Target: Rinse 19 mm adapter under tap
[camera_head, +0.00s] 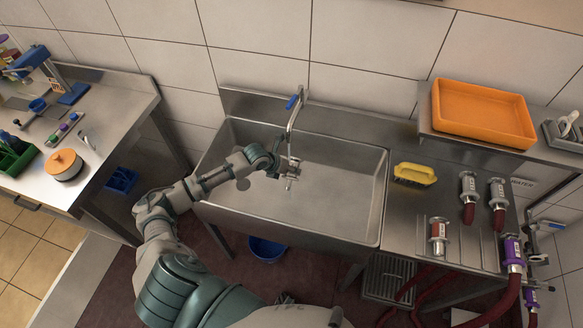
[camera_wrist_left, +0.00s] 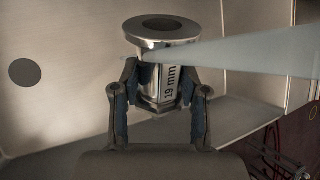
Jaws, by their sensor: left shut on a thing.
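My left gripper (camera_head: 279,166) is inside the steel sink (camera_head: 336,190), below the spout of the tap (camera_head: 292,118), which has a blue lever. It is shut on a metal adapter (camera_head: 293,168). In the left wrist view the adapter (camera_wrist_left: 165,72) has a wide round flange and the label "19 mm", and both fingers (camera_wrist_left: 160,100) clasp its sides. A pale band like a water stream (camera_wrist_left: 260,52) runs from the right edge to the adapter, just under the flange. My right gripper is out of view.
A yellow brush (camera_head: 415,174) lies right of the sink, near several metal couplings on red hoses (camera_head: 438,236). An orange tray (camera_head: 483,112) sits on the raised shelf. A blue bucket (camera_head: 266,249) stands under the sink. The sink's right half is clear.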

